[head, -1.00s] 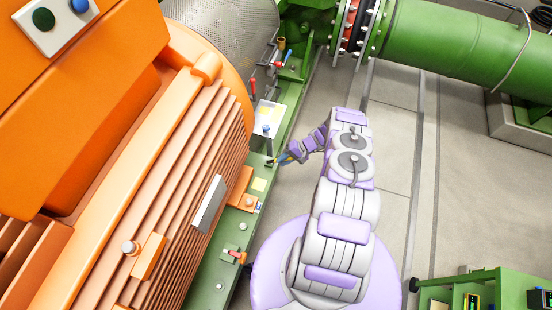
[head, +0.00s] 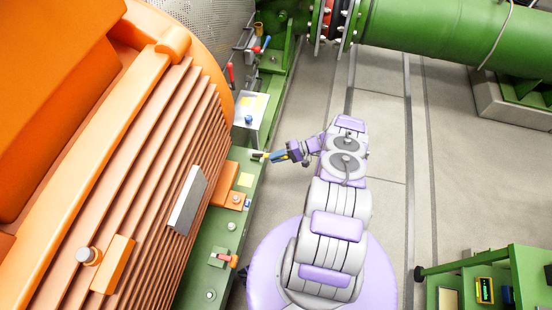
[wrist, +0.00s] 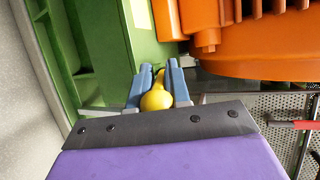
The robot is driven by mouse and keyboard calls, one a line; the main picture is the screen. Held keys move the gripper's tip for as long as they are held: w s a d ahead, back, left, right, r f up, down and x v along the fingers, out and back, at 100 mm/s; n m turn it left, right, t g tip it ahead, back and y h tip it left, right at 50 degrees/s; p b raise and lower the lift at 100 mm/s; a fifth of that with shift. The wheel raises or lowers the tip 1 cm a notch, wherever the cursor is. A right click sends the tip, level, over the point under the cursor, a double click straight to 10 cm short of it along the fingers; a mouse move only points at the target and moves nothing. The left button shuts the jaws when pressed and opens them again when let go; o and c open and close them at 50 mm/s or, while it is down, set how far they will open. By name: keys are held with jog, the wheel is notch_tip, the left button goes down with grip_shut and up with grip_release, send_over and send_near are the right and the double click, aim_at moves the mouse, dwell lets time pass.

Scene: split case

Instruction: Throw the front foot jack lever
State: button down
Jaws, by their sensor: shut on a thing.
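My gripper (head: 270,156) reaches left over the edge of the green base frame (head: 246,180), just below the grey box in the head view. In the wrist view, its two blue-grey fingers (wrist: 155,88) are shut on a yellow rounded knob (wrist: 156,99). The knob looks like a lever's end; its shaft is mostly hidden. In the head view only a small yellow bit shows at the fingertips. A red-orange handle (head: 228,260) sits on a green block further down the frame, apart from my gripper.
The orange ribbed motor housing (head: 140,150) fills the left. Red and blue handles (head: 262,45) are further up. Floor (head: 385,140) to the right is clear. A green cart (head: 500,275) is at the lower right.

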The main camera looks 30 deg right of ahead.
jog(key=shift+s+d+f, duration=0.1)
jog(key=shift+f, duration=0.1)
jog(key=c, duration=1.4)
grip_release()
jog(key=shift+o, duration=1.2)
jog(key=shift+d, duration=0.1)
jog(key=shift+r, duration=0.1)
jog(key=b+v, duration=0.3)
jog(key=v, duration=1.4)
jog(key=shift+d+b, duration=0.2)
jog(key=shift+b, duration=0.1)
